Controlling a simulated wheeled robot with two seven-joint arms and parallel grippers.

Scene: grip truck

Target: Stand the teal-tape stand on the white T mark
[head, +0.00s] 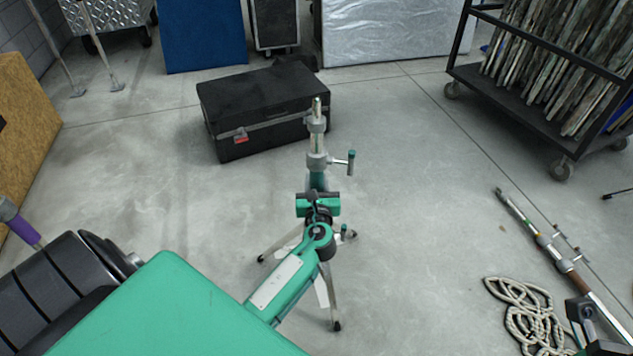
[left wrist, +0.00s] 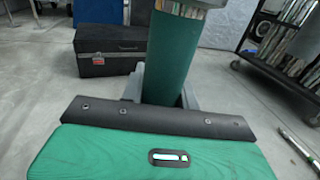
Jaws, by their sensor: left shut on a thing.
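The teal-tape stand (head: 317,160) is upright in the middle of the head view, with a metal pin on top, a side knob and spread legs below. My left gripper (head: 318,207) is shut around its column. In the left wrist view the teal-wrapped column (left wrist: 172,55) rises between the grey fingers (left wrist: 162,92). A white strip on the floor (head: 321,291), seemingly part of the white T mark, shows between the legs; my arm and the stand hide the rest. I cannot tell whether the feet touch the floor. My right gripper (head: 580,312) shows partly at the lower right.
A black case (head: 265,115) stands on the floor behind the stand. A rope coil (head: 525,315) and a long pole (head: 545,243) lie at the right. A black cart (head: 515,95) with upright panels stands at the back right. Floor between stand and pole is clear.

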